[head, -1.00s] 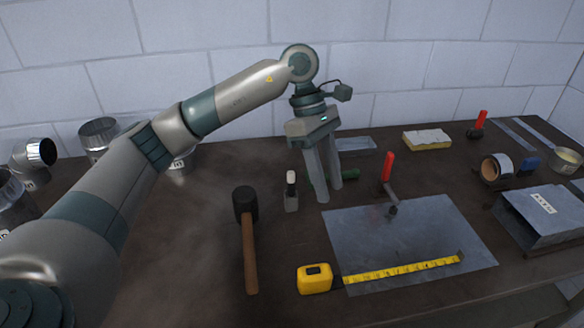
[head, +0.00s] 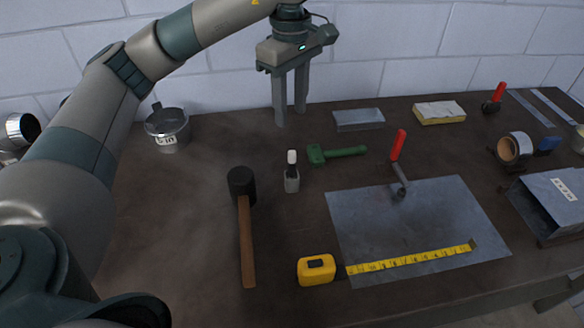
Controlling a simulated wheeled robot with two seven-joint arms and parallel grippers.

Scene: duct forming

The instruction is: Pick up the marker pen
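A small upright item (head: 291,172) with a white top, dark middle and grey lower part stands on the dark table, right of the mallet. It looks most like the marker pen, perhaps in a holder, but it is too small to be sure. My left gripper (head: 290,117) points down behind it, near the back of the table. Its two fingers are apart with nothing between them. The gripper does not touch the item. My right gripper is not in view.
A black mallet (head: 241,186), green tool (head: 338,154), red-handled tool (head: 398,150) and yellow tape measure (head: 317,270) lie around it. A metal can (head: 168,128) stands at the back left. The left table area is clear.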

